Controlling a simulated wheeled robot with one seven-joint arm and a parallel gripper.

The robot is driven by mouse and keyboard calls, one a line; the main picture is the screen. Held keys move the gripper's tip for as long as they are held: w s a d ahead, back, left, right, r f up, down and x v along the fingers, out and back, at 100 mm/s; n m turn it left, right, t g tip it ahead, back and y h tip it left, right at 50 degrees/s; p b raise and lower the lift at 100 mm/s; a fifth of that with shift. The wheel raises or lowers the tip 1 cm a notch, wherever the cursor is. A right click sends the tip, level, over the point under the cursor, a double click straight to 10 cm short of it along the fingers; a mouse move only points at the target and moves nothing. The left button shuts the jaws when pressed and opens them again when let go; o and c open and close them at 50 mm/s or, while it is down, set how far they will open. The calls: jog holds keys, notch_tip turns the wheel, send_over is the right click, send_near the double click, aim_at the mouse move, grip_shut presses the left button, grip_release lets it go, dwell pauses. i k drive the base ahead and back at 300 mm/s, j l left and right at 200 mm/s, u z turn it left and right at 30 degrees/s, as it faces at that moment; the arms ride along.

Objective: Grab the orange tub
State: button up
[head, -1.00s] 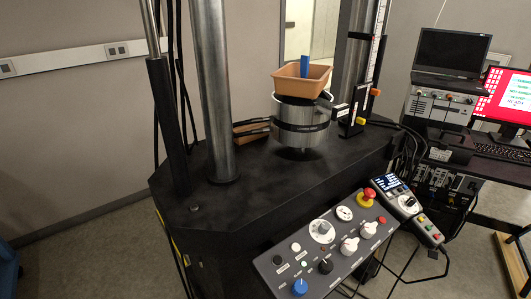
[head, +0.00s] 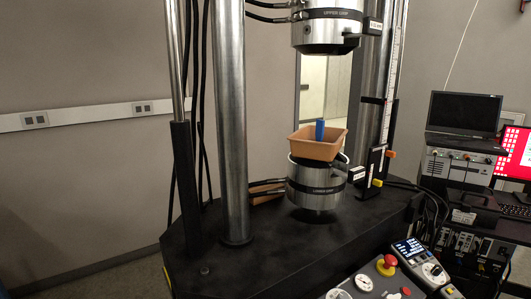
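The orange tub (head: 316,148) is a shallow, open, tan-orange container in the head view, right of centre. It sits on top of the lower steel cylinder (head: 314,190) of the testing machine. A blue upright piece (head: 320,130) stands in the tub and rises above its rim. The tub's bottom inside is hidden by its front wall. My gripper is not in view.
The upper steel cylinder (head: 328,28) hangs above the tub with a gap between. A thick steel column (head: 232,120) stands left, a scale and second column right. The control panel (head: 375,280) is in front. A laptop (head: 464,112) stands on equipment at right.

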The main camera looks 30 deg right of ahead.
aim_at(303, 144)
jog(key=i+l+z, duration=0.2)
jog(key=l+z, duration=0.15)
jog(key=z, duration=0.15)
jog(key=i+l+z, duration=0.25)
jog(key=z, duration=0.2)
jog(key=i+l+z, duration=0.15)
jog(key=i+z, duration=0.15)
jog(key=z, duration=0.2)
